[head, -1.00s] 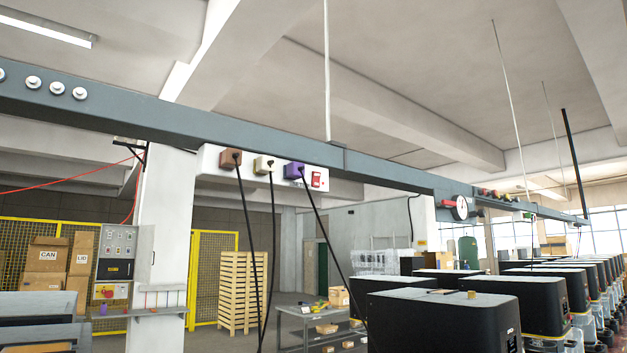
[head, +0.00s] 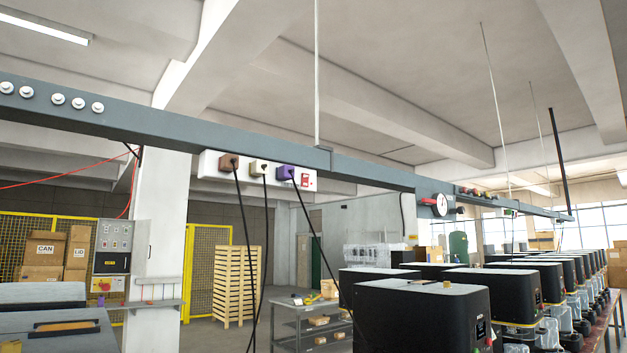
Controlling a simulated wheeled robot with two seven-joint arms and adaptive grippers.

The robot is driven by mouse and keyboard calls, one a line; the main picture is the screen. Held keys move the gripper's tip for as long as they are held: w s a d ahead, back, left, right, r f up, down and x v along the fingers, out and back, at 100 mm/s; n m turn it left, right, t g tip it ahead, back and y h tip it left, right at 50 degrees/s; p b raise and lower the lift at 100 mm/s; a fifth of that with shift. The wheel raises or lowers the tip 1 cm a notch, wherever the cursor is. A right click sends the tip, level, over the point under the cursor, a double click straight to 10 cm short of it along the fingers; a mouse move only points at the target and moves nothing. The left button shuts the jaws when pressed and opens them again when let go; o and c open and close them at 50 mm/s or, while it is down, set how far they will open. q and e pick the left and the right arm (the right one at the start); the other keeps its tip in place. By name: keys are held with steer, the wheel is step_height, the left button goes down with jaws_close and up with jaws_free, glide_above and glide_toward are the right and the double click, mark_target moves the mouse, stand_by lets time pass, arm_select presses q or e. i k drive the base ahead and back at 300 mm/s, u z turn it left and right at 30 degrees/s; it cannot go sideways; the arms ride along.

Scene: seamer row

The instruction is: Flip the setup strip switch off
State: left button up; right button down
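The power strip (head: 207,165) is a white box fixed under the grey overhead beam, left of the picture's middle. A brown plug (head: 228,162), a cream plug (head: 258,167) and a purple plug (head: 285,173) sit in it, each with a black cord hanging down. At its right end is a small red and white switch (head: 306,181). The switch is too small to tell which way it is tipped. Neither of my grippers shows in the head view.
The grey beam (head: 150,126) runs across the view, with a dial gauge (head: 440,205) farther right. A row of black machines (head: 420,310) stands at lower right. A grey cart (head: 305,312) and stacked wooden pallets (head: 235,285) stand behind the cords.

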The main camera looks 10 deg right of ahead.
mark_target(304, 176)
steer(key=k, duration=1)
steer(key=z, duration=0.65)
steer(key=i, duration=1.75)
steer(key=u, duration=1.1)
steer(key=i, duration=0.3)
steer(key=u, duration=0.25)
